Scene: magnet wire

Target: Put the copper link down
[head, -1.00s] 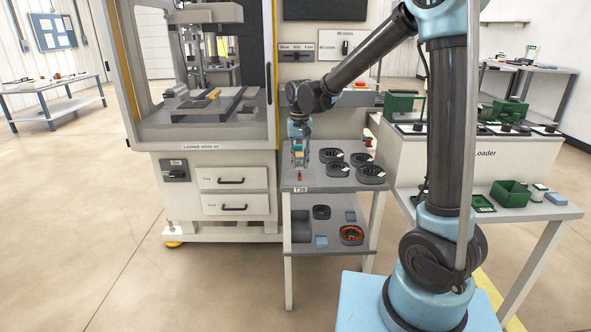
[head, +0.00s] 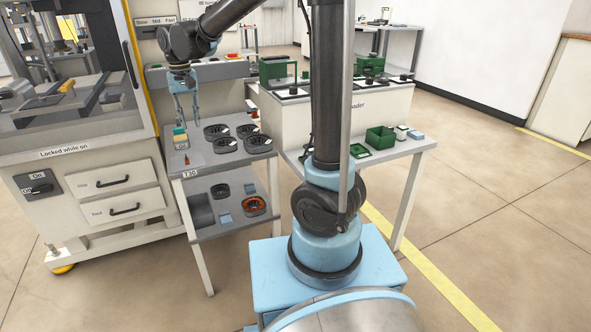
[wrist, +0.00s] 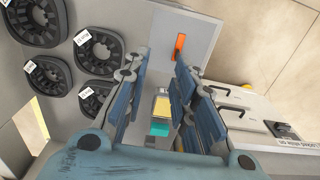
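My gripper (head: 187,118) is in the air above the left part of the small grey table's top. Its blue-padded fingers are spread apart in the wrist view (wrist: 158,88), with nothing held between them. A small upright block with teal and yellow parts (head: 180,138) stands on the tabletop below the fingers. It shows between them in the wrist view (wrist: 161,108). A small orange-red piece (head: 187,158) lies near the front of the tabletop and also shows in the wrist view (wrist: 179,47). I cannot tell which of these is the copper link.
Several black ring-shaped parts (head: 228,145) with white tags stand right of the block. The lower shelf (head: 212,228) holds a ring with orange winding (head: 254,206). A machine (head: 90,150) stands close on the left, and a loader bench (head: 375,100) with green boxes on the right.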

